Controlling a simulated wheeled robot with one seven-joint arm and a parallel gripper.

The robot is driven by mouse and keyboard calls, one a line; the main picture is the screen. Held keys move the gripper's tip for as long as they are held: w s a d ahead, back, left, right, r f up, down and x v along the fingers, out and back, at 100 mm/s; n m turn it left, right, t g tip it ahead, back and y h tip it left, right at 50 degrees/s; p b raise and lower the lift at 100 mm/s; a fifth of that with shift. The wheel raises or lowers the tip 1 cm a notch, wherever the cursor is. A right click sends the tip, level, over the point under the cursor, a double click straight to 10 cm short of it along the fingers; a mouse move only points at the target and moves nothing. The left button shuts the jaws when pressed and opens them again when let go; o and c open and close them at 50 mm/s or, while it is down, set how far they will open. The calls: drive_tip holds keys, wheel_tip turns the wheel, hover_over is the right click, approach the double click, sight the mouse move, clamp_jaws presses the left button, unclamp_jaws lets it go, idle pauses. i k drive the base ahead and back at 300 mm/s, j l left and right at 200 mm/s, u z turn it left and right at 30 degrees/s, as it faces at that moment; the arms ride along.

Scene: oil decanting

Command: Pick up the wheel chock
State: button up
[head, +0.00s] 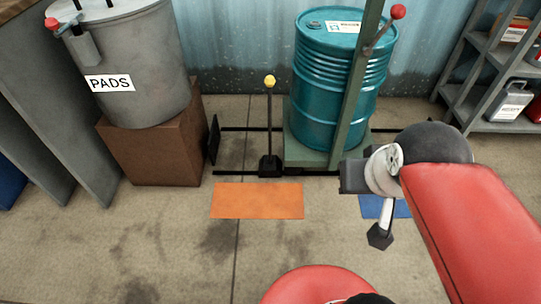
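What looks like the wheel chock (270,166) is a black block on the floor by the dark rails, just left of the drum's green stand. A thin upright black rod topped by a yellow ball (270,82) rises from it. My gripper (352,177) is at the end of my red arm, to the right of the chock and apart from it in the picture. Only its dark body shows clearly, and I cannot make out whether its fingers are open or shut. A pale rod with a black end hangs below my wrist; I cannot tell what it is.
A teal drum (335,85) stands on a green stand (303,152) with a red-knobbed lever. A grey PADS bin (135,60) sits on a brown box (160,155) at left. An orange floor patch (257,201) and a blue patch (371,206) lie in front. Shelves (480,105) stand at right.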

sight(269, 165)
drive_tip(key=j+z, duration=0.15)
drive_tip(key=z, duration=0.25)
drive_tip(key=i+j+z, duration=0.1)
drive_tip(key=z, duration=0.3)
drive_tip(key=j+z, duration=0.2)
drive_tip(key=z, duration=0.2)
drive_tip(key=j+z, duration=0.25)
drive_tip(key=j, duration=0.65)
drive_tip(key=j+z, duration=0.2)
drive_tip(key=j, duration=0.7)
drive_tip(key=k, duration=0.05)
